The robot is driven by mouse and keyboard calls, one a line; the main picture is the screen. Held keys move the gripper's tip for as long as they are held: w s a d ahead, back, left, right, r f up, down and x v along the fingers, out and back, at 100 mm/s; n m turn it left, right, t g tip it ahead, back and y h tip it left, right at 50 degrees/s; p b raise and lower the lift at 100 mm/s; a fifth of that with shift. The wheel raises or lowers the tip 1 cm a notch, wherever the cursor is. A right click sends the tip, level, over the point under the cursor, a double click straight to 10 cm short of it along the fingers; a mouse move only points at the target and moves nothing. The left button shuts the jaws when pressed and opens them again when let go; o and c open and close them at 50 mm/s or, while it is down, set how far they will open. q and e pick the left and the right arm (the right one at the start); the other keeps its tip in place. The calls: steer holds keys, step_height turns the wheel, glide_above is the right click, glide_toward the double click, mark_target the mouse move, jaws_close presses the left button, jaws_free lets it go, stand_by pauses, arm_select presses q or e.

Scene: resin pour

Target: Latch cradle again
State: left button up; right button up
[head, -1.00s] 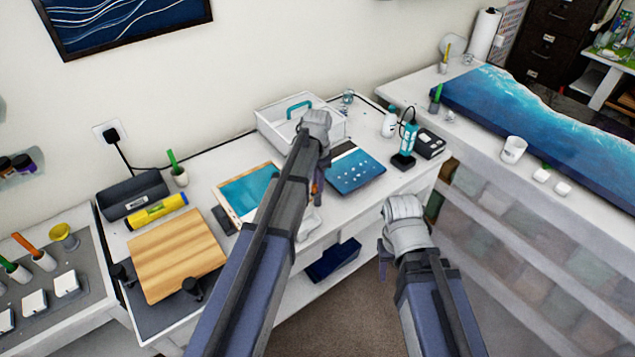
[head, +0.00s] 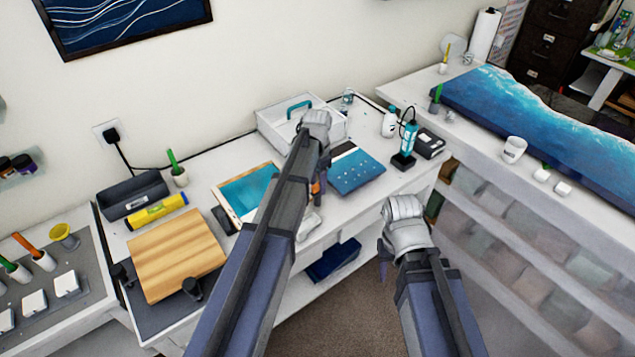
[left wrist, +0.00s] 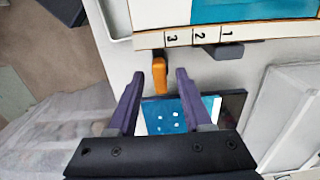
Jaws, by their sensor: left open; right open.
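The cradle (head: 232,208) has a teal panel in a pale wooden frame and lies on the white bench. In the left wrist view its numbered edge strip (left wrist: 200,38) crosses the top, with an orange lever (left wrist: 160,77) beside the strip near the 3. My left gripper (left wrist: 157,78) is open, and the lever shows between its fingertips. I cannot tell whether the fingers touch it. In the head view my left arm hides most of the lever. My right gripper (head: 384,262) is open and empty in front of the bench, its fingers mostly hidden.
A blue dotted booklet (head: 355,172) lies right of the cradle. A white tray (head: 270,122) with a teal handle stands behind. A wooden board (head: 175,255) and yellow level (head: 157,212) are at left. A teal lamp-like tool (head: 408,140) stands at right.

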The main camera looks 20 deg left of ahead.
mark_target(318, 185)
arm_select(q)
steer(key=shift+r+p, duration=3.85)
steer(key=shift+r, duration=0.1)
steer(key=shift+s+d+f, duration=0.1)
steer(key=shift+f, duration=0.05)
steer(key=s+d+f+n+b, duration=0.1)
steer(key=s+d, duration=0.3)
steer(key=s, duration=0.4)
steer(key=s+d+f+n+b, duration=0.1)
steer(key=s+d+f+b, duration=0.3)
steer(key=s, duration=0.4)
steer(key=s+d+f+n+y+b, duration=0.1)
steer(key=s+d+f+n+b, duration=0.1)
steer(key=s+d, duration=0.3)
steer(key=s+b, duration=0.1)
steer(key=s, duration=0.2)
steer(key=shift+d+f, duration=0.15)
steer(key=shift+f, duration=0.25)
